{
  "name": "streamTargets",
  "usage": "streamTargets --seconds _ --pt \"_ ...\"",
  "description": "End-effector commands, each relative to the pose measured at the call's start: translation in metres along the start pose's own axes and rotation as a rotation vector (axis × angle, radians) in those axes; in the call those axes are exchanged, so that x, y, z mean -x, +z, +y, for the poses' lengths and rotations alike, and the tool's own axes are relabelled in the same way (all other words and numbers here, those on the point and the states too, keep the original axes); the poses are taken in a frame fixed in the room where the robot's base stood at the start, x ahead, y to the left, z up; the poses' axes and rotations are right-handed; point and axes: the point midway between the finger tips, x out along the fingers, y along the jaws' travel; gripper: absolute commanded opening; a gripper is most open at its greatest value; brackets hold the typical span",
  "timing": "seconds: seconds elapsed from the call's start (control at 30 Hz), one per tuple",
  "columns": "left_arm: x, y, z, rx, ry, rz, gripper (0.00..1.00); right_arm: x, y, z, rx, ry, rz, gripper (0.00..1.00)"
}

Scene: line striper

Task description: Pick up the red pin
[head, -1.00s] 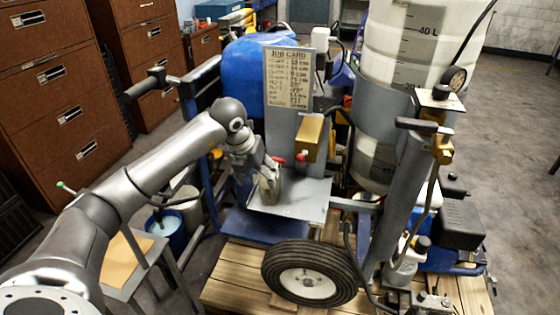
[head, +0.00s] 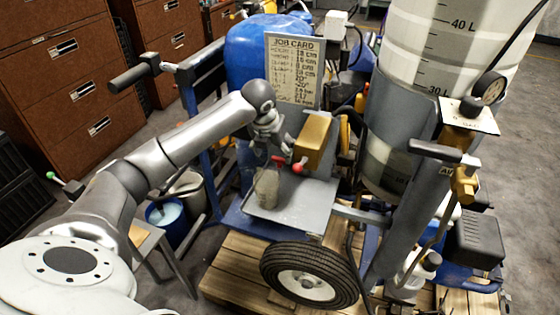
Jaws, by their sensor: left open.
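Two small red parts show beside the brass-coloured block (head: 312,140): a round red knob (head: 298,168) at its lower front and a smaller red piece (head: 278,160) just left of it. I cannot tell which of them is the red pin. My left gripper (head: 282,148) is open, just above and left of these red parts, with its fingers pointing down toward them. It partly hides this spot, and I cannot tell whether it touches anything. My right gripper is out of view.
A cloudy container (head: 266,187) stands on the grey tray (head: 305,205) below the gripper. A job card (head: 292,70) on a plate stands behind. A large white tank (head: 435,60) and a grey post bound the right side. A wheel (head: 308,272) is in front.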

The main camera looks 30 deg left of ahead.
Motion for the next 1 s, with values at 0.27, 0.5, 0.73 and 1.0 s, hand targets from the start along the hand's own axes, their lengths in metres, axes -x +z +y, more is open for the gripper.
streamTargets --seconds 0.27,0.5,0.73,1.0 --pt "-0.023 -0.002 -0.003 -0.001 -0.001 0.004 0.68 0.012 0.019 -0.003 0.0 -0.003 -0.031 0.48" --pt "-0.056 -0.004 -0.005 0.0 0.0 0.002 0.68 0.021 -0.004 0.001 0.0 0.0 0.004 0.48" --pt "-0.064 -0.004 -0.005 -0.002 -0.001 0.0 0.68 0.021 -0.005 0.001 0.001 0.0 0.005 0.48" --pt "-0.063 -0.004 -0.005 -0.001 -0.001 0.0 0.46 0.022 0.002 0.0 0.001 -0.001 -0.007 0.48"
